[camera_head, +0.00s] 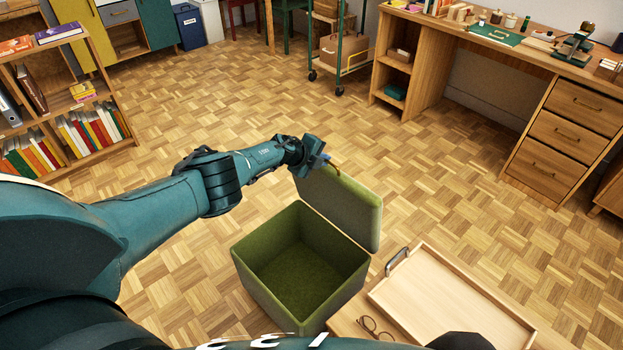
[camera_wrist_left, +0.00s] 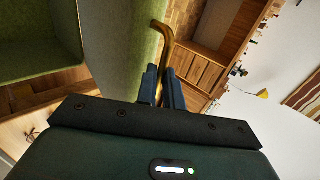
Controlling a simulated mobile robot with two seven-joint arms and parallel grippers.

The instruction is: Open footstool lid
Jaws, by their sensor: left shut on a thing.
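The footstool (camera_head: 265,290) is a green, fabric-covered box in the lower middle of the head view, with its hollow inside showing empty. Its lid (camera_head: 352,212) stands up, tilted steeply, along the box's far right side. My left gripper (camera_head: 326,160) is at the lid's upper edge. In the left wrist view the blue fingers (camera_wrist_left: 161,88) are shut on a tan strap (camera_wrist_left: 164,42) that comes off the lid. The lid (camera_wrist_left: 118,45) also shows in the left wrist view, beside the open box (camera_wrist_left: 35,65). My right gripper is not in view.
A low wooden table (camera_head: 350,324) beside the box carries a wooden tray (camera_head: 455,300) with a metal handle and a pair of glasses (camera_head: 374,328). A bookshelf (camera_head: 95,92) stands at left and a desk (camera_head: 480,45) at the back right. The parquet floor beyond the lid is clear.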

